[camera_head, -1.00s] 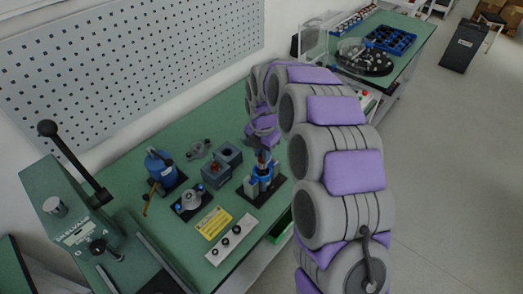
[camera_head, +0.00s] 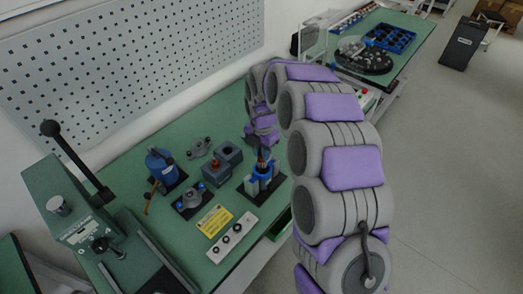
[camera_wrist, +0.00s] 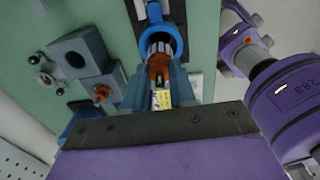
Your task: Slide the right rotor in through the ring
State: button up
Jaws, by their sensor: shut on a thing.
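The right rotor (camera_wrist: 158,67), with a copper-coloured end and a grey ridged body, is between the fingers of my gripper (camera_wrist: 158,88). The gripper is shut on it. In the wrist view the rotor's body lines up with the opening of the blue ring (camera_wrist: 176,42) and appears partly inside it; its exact depth cannot be told. In the head view the rotor (camera_head: 261,157) stands upright above the blue ring fixture (camera_head: 263,173), with my gripper (camera_head: 260,146) over it, partly hidden by my arm.
Another copper-topped rotor (camera_head: 214,165) stands in a grey block (camera_head: 217,178) left of the ring. A lever press (camera_head: 85,215) is at the left.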

jog(key=shift+f, duration=0.1)
jog(key=shift+f, duration=1.3)
jog(key=shift+f, duration=0.15)
jog(key=shift+f, duration=0.85)
jog(key=o, duration=0.9)
jog(key=shift+o, duration=0.2)
notch_tip(320, 180, up, 17)
jog(key=p, duration=0.3)
jog(key=shift+r, duration=0.15)
